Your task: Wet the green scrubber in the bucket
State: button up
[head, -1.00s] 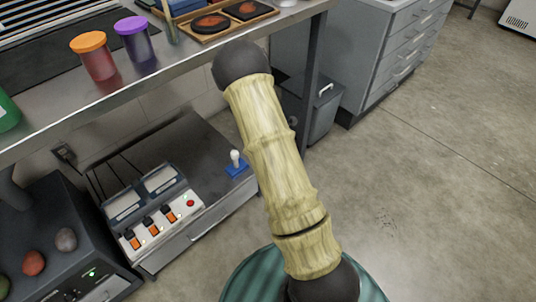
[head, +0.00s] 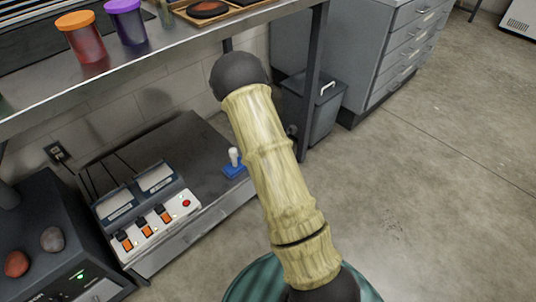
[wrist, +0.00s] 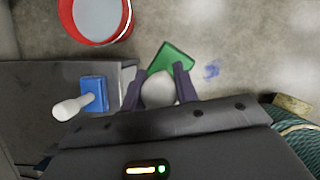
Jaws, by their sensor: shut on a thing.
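The green scrubber (wrist: 173,58) shows in the wrist view, with a pale rounded handle (wrist: 158,88) between the two dark fingers of my gripper (wrist: 158,85). My gripper is shut on that handle, and the green block sticks out beyond the fingers over the floor. The red bucket (wrist: 73,24) stands at the upper left of the wrist view, cut off by the top edge, with pale grey water (wrist: 97,14) in it. The scrubber is apart from the bucket, to its lower right. In the head view my arm hides the gripper, and the bucket does not show.
A blue scrubber with a white handle (head: 235,168) stands on the grey bench (head: 185,150); it also shows in the wrist view (wrist: 93,93). A switch box (head: 148,220) sits beside it. A metal shelf (head: 190,50) with jars is above. Open concrete floor (head: 430,190) lies right.

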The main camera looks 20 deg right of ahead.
jog(key=shift+f+b, duration=4.65)
jog(key=shift+f, duration=0.5)
jog(key=shift+r, duration=0.1)
notch_tip(320, 180, up, 4)
jog(key=p, duration=0.4)
jog(key=shift+d+r, duration=0.1)
